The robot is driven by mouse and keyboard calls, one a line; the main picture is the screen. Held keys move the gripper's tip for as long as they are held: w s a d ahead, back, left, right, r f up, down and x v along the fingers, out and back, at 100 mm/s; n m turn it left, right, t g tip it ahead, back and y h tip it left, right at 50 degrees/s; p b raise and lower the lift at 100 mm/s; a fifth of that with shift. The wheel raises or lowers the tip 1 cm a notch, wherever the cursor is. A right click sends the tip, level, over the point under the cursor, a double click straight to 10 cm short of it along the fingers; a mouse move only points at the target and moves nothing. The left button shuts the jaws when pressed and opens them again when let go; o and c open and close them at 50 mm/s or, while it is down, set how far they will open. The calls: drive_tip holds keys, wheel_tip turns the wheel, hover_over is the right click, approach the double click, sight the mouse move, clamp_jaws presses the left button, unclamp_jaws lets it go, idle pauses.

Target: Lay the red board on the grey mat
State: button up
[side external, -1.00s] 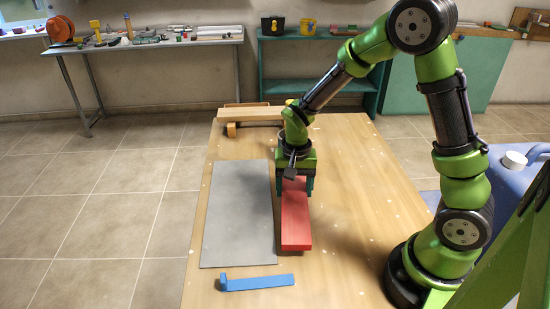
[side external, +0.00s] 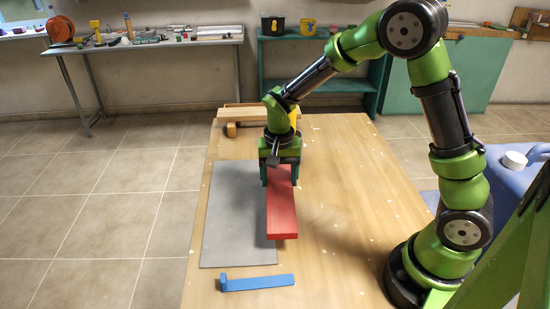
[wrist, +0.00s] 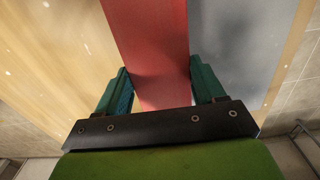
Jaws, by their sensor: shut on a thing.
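The red board (side external: 282,212) is a long flat bar held in my gripper (side external: 281,176), which is shut across its far part. In the side external view the board appears raised and overlaps the right edge of the grey mat (side external: 225,215). The wrist view shows the red board (wrist: 150,45) between the two green fingers of my gripper (wrist: 160,90), with the mat (wrist: 225,45) on its right side and wood on its left. The board's far end is partly hidden by my gripper.
A blue L-shaped piece (side external: 258,282) lies on the wooden table (side external: 345,215) in front of the mat. A wooden beam (side external: 245,114) and a yellow item (side external: 294,110) are at the table's far edge. The table's right side is clear.

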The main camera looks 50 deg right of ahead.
approach(240, 193)
drive_tip(key=shift+s+d+n, duration=0.15)
drive_tip(key=shift+s+d, duration=0.25)
drive_tip(key=shift+s, duration=0.2)
drive_tip(key=shift+s+d+n, duration=0.15)
drive_tip(key=shift+s+d, duration=0.3)
drive_tip(key=shift+s, duration=0.15)
drive_tip(key=shift+w+a+r, duration=0.4)
drive_tip(key=shift+w+r, duration=0.2)
drive_tip(key=shift+w, duration=0.05)
drive_tip(key=shift+w+a+r, duration=0.4)
drive_tip(key=shift+w+r, duration=0.15)
drive_tip(key=shift+w, duration=0.05)
drive_tip(key=shift+f, duration=3.9)
drive_tip(key=shift+f, duration=0.65)
drive_tip(key=o, duration=1.2)
